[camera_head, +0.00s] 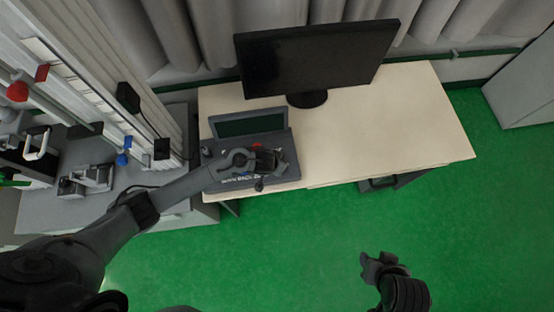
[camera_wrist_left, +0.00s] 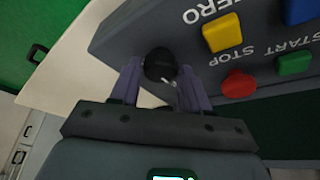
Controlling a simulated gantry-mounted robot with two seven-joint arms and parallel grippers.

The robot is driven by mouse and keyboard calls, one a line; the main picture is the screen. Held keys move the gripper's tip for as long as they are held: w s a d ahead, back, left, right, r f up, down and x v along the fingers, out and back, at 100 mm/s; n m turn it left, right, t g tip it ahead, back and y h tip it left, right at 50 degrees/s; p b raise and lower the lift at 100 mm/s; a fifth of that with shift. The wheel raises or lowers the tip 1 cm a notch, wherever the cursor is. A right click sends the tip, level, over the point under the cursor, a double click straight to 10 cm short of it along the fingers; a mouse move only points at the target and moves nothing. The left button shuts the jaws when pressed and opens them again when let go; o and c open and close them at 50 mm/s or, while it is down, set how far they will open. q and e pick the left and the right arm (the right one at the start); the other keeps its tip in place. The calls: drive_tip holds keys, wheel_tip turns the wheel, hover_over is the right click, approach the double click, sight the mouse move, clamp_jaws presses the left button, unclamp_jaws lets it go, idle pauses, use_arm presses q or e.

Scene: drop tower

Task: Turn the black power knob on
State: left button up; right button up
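The black power knob (camera_wrist_left: 160,65) shows in the left wrist view, near the corner of the dark grey control box (camera_wrist_left: 115,32). My left gripper (camera_wrist_left: 160,74) has its two purple-grey fingers on either side of the knob. The fingers are apart, with narrow gaps visible beside the knob, so I see no clear grip. In the head view my left gripper (camera_head: 262,161) is over the control box (camera_head: 290,155) and hides part of its panel. I cannot read the knob's setting. My right gripper (camera_head: 378,264) hangs over the green floor, away from the table.
Beside the knob are a yellow button (camera_wrist_left: 222,33), a red button (camera_wrist_left: 238,84), a green button (camera_wrist_left: 294,63) and a blue button (camera_wrist_left: 300,10). A monitor (camera_head: 318,55) stands behind on the cream table (camera_head: 410,120). A drop tower frame (camera_head: 130,70) stands at left.

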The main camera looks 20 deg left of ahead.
use_arm(q)
drive_tip(key=c, duration=0.6)
